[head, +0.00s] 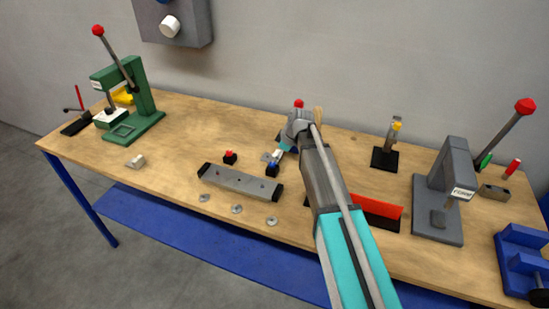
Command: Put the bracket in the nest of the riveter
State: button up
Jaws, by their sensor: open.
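A small pale angled part (136,161), which looks like the bracket, lies on the bench toward the front left. A green lever press (143,95) stands at the back left, with a square frame (123,130) on its base; it may be the riveter and its nest. A grey lever press (450,185) with a label too small to read surely stands at the right. My gripper (272,158) is open over the middle of the bench, well to the right of the pale part. My arm hides part of the bench behind it.
A grey bar fixture (240,183) lies front centre, with several washers (237,209) before it. A red bar (376,206), a black-based stand (384,160) and a blue fixture (524,250) are rightward.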

aim_at(276, 153)
jog(key=c, duration=1.3)
jog(key=shift+r, duration=0.15)
notch_tip(276, 153, up, 3)
jog(key=p, duration=0.3)
jog(key=s+d+r+p, duration=0.1)
jog(key=s+r+p, duration=0.2)
jog(key=s, duration=0.1)
jog(key=s+d+r+p, duration=0.1)
jog(key=s+r+p, duration=0.2)
jog(key=s, duration=0.2)
jog(key=s+d+r+p, duration=0.1)
jog(key=s+r+p, duration=0.2)
jog(key=s+p, duration=0.1)
jog(key=shift+s+r, duration=0.35)
jog(key=shift+r, duration=0.05)
